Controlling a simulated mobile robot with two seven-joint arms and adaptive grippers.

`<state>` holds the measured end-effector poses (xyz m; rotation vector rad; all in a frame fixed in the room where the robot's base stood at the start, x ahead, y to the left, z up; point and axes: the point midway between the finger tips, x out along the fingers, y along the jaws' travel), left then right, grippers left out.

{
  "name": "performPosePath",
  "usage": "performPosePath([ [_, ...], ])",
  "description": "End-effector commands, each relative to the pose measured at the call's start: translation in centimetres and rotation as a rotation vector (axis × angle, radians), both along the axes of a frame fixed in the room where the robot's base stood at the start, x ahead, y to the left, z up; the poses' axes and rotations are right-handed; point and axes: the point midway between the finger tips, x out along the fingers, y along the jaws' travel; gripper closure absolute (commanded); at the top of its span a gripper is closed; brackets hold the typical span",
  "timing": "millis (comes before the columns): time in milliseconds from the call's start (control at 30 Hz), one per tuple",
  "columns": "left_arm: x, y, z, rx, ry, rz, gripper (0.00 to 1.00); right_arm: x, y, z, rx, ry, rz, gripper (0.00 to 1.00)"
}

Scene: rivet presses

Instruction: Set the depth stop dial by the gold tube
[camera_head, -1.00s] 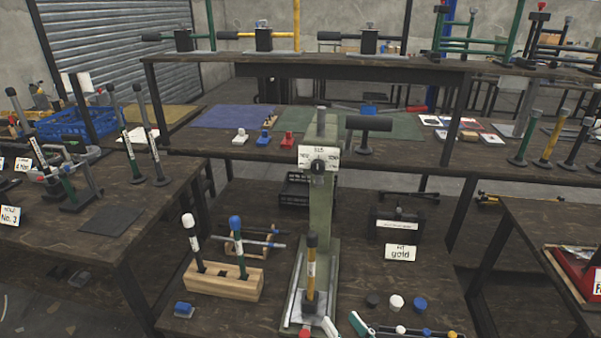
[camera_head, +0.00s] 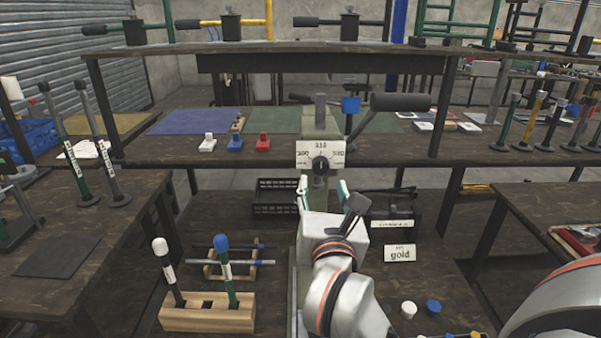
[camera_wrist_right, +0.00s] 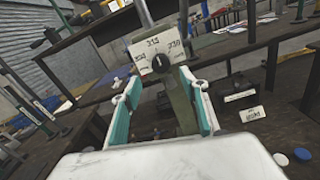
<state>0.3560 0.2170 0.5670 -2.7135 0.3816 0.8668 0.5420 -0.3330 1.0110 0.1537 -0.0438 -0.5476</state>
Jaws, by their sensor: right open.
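The dial, a black knob (camera_head: 320,164) on a white plate (camera_head: 333,148) with numbers, is on a pale green press column. It also shows in the wrist view (camera_wrist_right: 159,63), with 315 at the plate's top. Where the knob points is too small to tell. My right gripper (camera_head: 322,190) is open and empty just below the dial; in the wrist view its teal-padded fingers (camera_wrist_right: 159,80) stand apart, either side of the column. A white card reading "gold" (camera_head: 400,253) stands by a dark box. A yellow tube (camera_head: 269,14) is on the top shelf; whether it is the task's gold tube is unclear.
A wooden block (camera_head: 207,312) holding upright handles stands left of my arm. A black lever (camera_head: 400,102) reaches right from the column top. White and blue caps (camera_head: 409,309) lie to the right. A shelf edge runs behind the dial.

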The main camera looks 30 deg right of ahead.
Motion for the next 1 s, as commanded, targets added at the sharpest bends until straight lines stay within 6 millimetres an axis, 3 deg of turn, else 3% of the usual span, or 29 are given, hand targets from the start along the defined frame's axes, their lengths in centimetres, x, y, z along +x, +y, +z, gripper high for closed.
performPosePath([
  [300,-0.6,-0.7,-1.4,-0.014,0.014,-0.008,0.60,2.4,-1.4,-0.8,0.003,0.007,0.000,0.56],
  [700,0.7,-1.4,-0.7,-0.019,-0.017,-0.034,0.60,5.8,-3.5,-0.4,-0.001,0.006,-0.001,0.56],
  [1000,1.4,-1.6,0.1,-0.026,-0.037,-0.032,0.60,6.6,-4.1,-0.1,-0.001,0.002,-0.001,0.56],
])
